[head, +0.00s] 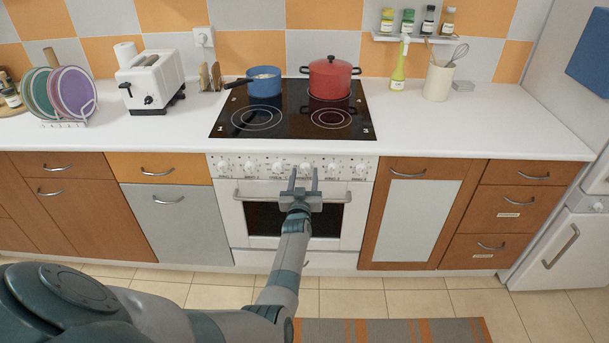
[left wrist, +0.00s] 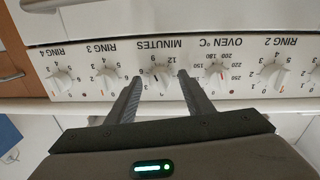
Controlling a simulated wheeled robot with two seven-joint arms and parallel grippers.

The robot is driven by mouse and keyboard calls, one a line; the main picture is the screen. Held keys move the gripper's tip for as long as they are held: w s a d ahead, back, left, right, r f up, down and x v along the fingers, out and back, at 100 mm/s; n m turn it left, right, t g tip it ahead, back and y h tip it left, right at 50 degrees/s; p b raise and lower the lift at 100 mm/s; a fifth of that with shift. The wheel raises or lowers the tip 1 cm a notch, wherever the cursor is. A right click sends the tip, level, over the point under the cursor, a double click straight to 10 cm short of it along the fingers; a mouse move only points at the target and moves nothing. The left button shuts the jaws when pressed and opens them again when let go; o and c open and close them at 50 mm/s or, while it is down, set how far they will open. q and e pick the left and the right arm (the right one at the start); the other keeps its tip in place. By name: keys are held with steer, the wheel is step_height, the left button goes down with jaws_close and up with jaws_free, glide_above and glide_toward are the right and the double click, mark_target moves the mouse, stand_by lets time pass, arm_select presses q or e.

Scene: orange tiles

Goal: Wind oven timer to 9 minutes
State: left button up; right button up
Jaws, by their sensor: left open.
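The oven timer is the white knob under the upside-down word MINUTES in the left wrist view (left wrist: 160,79). It also shows on the control panel in the head view (head: 305,167). Numbers such as 12 and 9 are printed around it, but its exact setting is too small to read. My left gripper (head: 303,176) is open and points at the panel in front of this knob. In the left wrist view the two fingertips (left wrist: 160,76) appear on either side of the knob. I cannot tell if they touch it. My right gripper is not in view.
The oven temperature knob (left wrist: 217,70) and ring 3 knob (left wrist: 107,78) flank the timer closely. The oven door handle (head: 250,196) runs below the panel. A blue pot (head: 264,82) and red pot (head: 330,77) stand on the hob (head: 293,125) above.

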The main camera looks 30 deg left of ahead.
arm_select(q)
steer(key=shift+s+d, duration=0.15)
steer(key=shift+s, duration=0.1)
steer(key=shift+p+v, duration=1.05)
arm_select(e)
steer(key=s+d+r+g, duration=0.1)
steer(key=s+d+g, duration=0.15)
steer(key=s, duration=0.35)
arm_select(q)
steer(key=p+v, duration=0.7)
steer(key=v, duration=0.7)
steer(key=shift+s, duration=0.15)
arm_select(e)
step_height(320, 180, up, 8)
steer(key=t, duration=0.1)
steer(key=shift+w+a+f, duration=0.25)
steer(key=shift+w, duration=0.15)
arm_select(q)
steer(key=shift+f, duration=0.1)
